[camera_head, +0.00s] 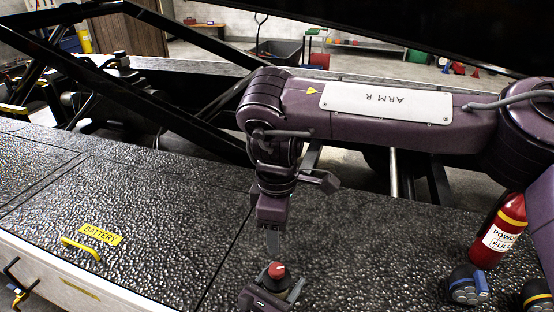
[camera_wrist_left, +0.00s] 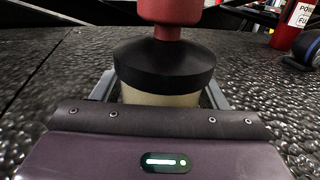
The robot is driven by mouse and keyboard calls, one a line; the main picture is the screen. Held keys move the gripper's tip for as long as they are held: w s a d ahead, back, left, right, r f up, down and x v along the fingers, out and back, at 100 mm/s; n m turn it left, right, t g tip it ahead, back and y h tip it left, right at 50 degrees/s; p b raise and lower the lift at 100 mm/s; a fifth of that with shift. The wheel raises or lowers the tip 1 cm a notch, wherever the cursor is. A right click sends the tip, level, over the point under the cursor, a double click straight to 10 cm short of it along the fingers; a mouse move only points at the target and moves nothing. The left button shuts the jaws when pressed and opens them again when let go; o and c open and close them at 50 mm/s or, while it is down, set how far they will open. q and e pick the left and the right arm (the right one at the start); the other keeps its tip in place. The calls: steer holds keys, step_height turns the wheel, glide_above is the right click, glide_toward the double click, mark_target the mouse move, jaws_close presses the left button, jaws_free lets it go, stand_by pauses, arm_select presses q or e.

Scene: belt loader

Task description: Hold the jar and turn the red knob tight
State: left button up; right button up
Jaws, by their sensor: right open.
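The jar (camera_wrist_left: 160,95) has a cream body and a black sloping lid, and stands upright in the left wrist view. The red knob (camera_wrist_left: 172,10) sits on top of its lid; it also shows in the head view (camera_head: 276,270). My left gripper (camera_head: 272,297) is low in the head view, its grey fingers on both sides of the jar's body, shut on it. My right gripper (camera_head: 273,245) points down just above the red knob, open and empty. Its fingers overlap from this side, so the gap to the knob is hard to judge.
A red powder extinguisher (camera_head: 499,230) stands at the right, with dark blue-banded objects (camera_head: 468,286) in front of it. A yellow handle (camera_head: 80,247) and a battery label (camera_head: 100,235) are at the left. The textured black deck (camera_head: 150,200) between is clear.

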arm_select(q)
steer(key=shift+o, duration=1)
